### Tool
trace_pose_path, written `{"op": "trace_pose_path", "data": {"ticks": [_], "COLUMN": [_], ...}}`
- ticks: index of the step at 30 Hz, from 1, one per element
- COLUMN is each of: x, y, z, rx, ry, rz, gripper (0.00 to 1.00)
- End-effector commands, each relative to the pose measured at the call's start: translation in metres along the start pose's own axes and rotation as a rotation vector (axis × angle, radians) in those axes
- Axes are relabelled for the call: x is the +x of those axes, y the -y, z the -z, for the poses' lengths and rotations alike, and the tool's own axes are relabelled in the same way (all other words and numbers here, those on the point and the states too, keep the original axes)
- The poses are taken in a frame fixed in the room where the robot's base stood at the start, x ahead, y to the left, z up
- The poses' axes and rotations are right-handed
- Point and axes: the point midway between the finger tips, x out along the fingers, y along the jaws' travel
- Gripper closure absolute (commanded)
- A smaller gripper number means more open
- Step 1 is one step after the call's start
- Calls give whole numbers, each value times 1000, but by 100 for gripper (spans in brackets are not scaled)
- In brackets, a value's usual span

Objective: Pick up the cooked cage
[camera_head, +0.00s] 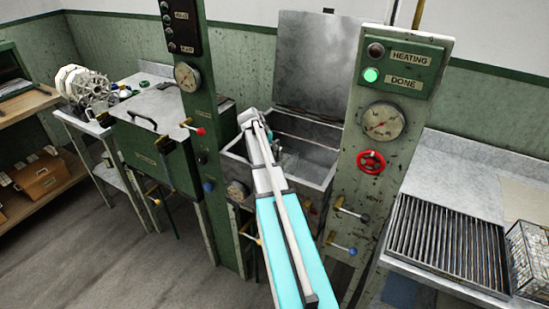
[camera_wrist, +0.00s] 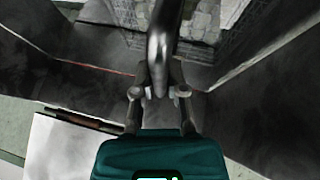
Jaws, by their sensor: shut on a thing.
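The cooked cage (camera_wrist: 205,22) shows at the top of the wrist view as wire mesh with pale lumps inside, down between the dark walls of a basin. Its thick grey handle (camera_wrist: 162,35) rises towards the camera. My gripper (camera_wrist: 160,92) is shut on this handle. In the head view my arm reaches into the open metal basin (camera_head: 318,158) with its lid (camera_head: 312,60) raised. The cage is hidden there behind the arm and the basin's front wall. I cannot tell whether the cage touches the basin floor.
A green-lit DONE lamp (camera_head: 371,75) is on the right-hand post, above a gauge and a red valve wheel (camera_head: 371,162). Another wire cage (camera_head: 531,255) stands beside a slatted rack (camera_head: 447,240) at right. A closed green basin (camera_head: 155,150) is at left, past another post (camera_head: 205,130).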

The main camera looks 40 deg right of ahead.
Motion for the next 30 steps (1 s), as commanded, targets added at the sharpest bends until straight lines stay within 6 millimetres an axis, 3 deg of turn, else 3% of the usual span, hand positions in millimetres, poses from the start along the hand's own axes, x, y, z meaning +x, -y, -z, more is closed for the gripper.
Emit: {"op": "trace_pose_path", "data": {"ticks": [14, 30], "x": [-16, -63], "y": [-5, -19], "z": [8, 34], "rx": [0, 0], "ry": [1, 1], "rz": [0, 0], "gripper": [100, 100]}}
